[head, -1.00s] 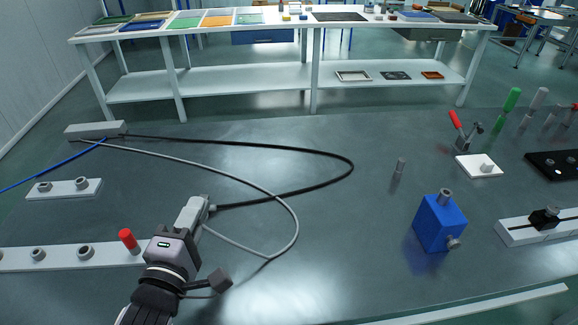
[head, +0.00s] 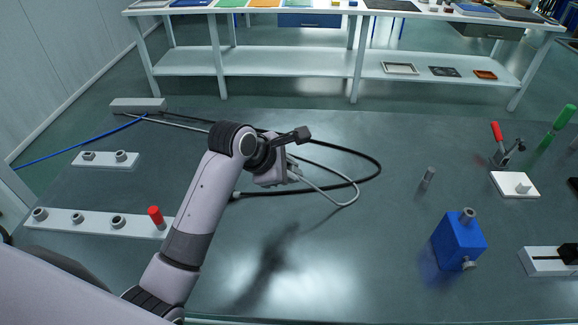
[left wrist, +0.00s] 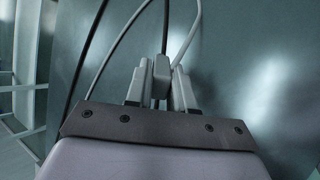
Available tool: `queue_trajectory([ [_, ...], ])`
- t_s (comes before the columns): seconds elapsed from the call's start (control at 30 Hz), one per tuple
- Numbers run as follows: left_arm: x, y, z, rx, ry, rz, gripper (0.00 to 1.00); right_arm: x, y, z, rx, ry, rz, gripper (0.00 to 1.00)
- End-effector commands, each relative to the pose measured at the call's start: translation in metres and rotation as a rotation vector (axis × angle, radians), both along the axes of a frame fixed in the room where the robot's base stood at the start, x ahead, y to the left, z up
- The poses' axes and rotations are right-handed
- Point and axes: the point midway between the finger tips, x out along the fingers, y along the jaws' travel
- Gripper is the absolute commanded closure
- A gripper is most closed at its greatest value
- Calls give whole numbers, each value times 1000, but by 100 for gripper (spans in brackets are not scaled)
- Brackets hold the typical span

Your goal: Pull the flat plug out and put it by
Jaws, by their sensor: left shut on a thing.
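My left gripper (head: 292,172) is raised above the left middle of the table, shut on a small grey flat plug. The plug (left wrist: 161,76) shows between the two pale fingers in the left wrist view, with a cable running away from it. In the head view the plug is mostly hidden by the gripper. A grey cable (head: 330,193) loops up to the gripper. A black cable (head: 368,172) ends on the table behind my left arm. My right gripper is not in view.
A white strip (head: 75,218) with several round fittings and a red peg (head: 155,216) lies left. A shorter strip (head: 105,160) lies behind it. A blue box (head: 458,241), a grey pin (head: 427,178) and a red-handled clamp (head: 498,140) stand right. The front middle is clear.

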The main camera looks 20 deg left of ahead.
Motion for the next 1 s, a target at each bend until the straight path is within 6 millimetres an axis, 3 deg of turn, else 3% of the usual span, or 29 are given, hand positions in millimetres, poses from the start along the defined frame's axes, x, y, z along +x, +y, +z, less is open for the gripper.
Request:
queue_trajectory([
  [0.17,0,-1,-6,-3,14,-7,100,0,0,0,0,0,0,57],
  [0.7,0,-1,-56,-3,10,-6,100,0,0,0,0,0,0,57],
  [1.0,0,-1,-69,-2,9,-5,100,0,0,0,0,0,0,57],
])
